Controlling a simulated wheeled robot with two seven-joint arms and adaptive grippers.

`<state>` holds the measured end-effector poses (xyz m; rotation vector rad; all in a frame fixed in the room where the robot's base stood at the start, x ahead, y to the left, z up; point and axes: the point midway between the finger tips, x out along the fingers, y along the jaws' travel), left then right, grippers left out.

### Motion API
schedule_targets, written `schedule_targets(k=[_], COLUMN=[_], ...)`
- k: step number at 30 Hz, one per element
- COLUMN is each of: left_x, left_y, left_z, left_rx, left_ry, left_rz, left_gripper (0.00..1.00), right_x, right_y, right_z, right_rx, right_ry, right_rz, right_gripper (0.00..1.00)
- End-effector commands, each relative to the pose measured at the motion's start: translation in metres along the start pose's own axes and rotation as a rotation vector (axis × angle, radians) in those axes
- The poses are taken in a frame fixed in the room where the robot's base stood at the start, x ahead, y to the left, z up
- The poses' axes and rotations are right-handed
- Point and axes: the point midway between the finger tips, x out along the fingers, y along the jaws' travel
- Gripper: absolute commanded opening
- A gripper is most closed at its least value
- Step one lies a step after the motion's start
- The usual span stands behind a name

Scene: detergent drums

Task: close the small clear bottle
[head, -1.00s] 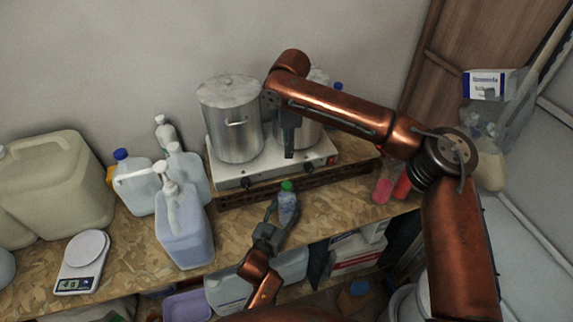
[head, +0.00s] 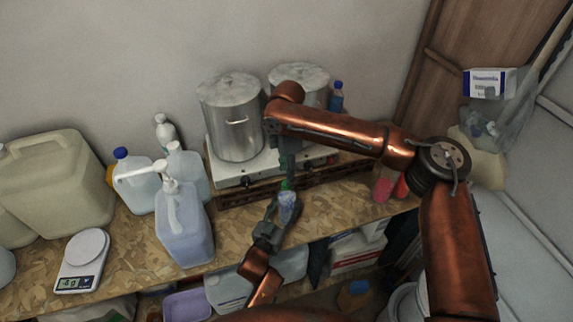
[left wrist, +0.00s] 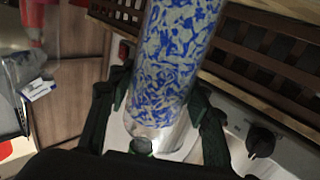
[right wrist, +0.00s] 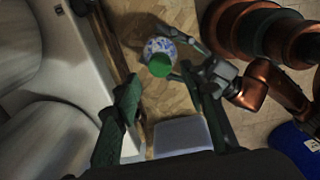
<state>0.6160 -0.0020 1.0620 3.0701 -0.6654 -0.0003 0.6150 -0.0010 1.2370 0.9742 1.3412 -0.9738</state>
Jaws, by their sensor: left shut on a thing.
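The small clear bottle (head: 288,205) with blue-and-white patterned contents stands upright near the front of the worktop, below the hot plate. My left gripper (head: 285,212) is shut around its body; the left wrist view shows the bottle (left wrist: 178,60) between both fingers. A green cap (right wrist: 159,66) shows at the bottle's top in the right wrist view; how tightly it sits cannot be told. My right gripper (head: 287,176) points down just above the cap, partly hiding it in the head view. In the right wrist view its fingers are spread and empty, with the cap beyond their tips.
A white hot plate (head: 228,172) with two steel pots (head: 232,120) stands on a brown rack (head: 240,195) close behind the bottle. A blue-tinted pump jug (head: 184,228) stands to the left. A scale (head: 82,258) is further left. Pink bottles (head: 384,187) stand to the right.

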Motion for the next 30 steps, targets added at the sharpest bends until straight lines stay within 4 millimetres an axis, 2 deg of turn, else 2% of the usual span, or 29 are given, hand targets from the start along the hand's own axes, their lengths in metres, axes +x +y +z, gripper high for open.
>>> schedule_targets(k=[3, 9, 21, 30], left_x=[0.000, 0.000, 0.000, 0.000], left_y=[0.000, 0.000, 0.000, 0.000], left_z=[0.001, 0.001, 0.001, 0.001], left_rx=[0.000, 0.000, 0.000, 0.000], left_ry=[-0.002, -0.002, -0.002, -0.002], left_rz=[0.000, 0.000, 0.000, 0.000], left_gripper=[0.00, 0.00, 0.00, 0.00], right_x=[0.020, 0.041, 0.047, 0.047], right_y=[0.000, 0.000, 0.000, 0.000], right_z=[0.001, 0.000, 0.000, 0.000], right_rx=[0.001, 0.002, 0.002, 0.002], right_ry=[-0.001, 0.000, 0.000, 0.000], right_rz=[-0.002, -0.001, 0.000, 0.000], right_gripper=[0.39, 0.39, 0.39, 0.19])
